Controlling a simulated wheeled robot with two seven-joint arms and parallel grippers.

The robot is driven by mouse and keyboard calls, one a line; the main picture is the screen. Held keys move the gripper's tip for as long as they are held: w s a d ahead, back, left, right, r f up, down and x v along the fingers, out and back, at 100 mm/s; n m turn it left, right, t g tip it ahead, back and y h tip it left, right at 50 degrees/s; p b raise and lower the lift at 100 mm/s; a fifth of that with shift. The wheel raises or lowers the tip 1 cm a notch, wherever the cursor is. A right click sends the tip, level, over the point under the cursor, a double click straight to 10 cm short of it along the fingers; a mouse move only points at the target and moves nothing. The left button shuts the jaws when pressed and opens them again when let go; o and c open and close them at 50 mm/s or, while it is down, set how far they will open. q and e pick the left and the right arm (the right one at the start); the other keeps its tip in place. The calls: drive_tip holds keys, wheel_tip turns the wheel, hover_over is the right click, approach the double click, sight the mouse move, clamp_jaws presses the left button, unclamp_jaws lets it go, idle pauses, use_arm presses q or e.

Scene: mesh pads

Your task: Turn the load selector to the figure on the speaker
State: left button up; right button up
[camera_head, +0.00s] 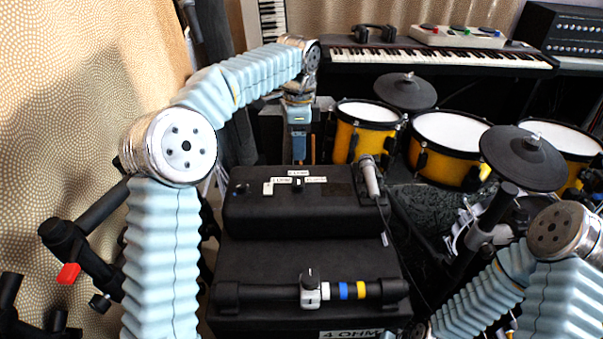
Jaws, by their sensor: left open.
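The load selector (297,185) is a small dark knob on the top of a black amplifier box (340,209), with several white labels around it; their print is mostly too small to read. The speaker (240,260) is the larger black cabinet under the box. Its white label (350,334), cut by the bottom edge, reads "4 OHM". My left gripper (299,152) is open and points down behind the selector, near the far edge of the box. It appears apart from the knob. My right arm enters at lower right; its gripper cannot be made out.
A microphone (370,178) lies at the box's right end, its cable running down. A black bar (255,293) with a white clamp (310,289) and coloured bands crosses the speaker. Yellow drums (445,132), cymbal pads (523,157) and a keyboard (435,58) stand behind and right.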

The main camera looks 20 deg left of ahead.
sight(299, 184)
use_arm(q)
wheel_tip(299, 184, down, 12)
drive_tip(key=shift+f+b, duration=0.2)
drive_tip(key=shift+b, duration=0.45)
drive_tip(key=shift+c, duration=0.4)
drive_tip(key=shift+s, duration=0.1)
drive_tip(key=c, duration=1)
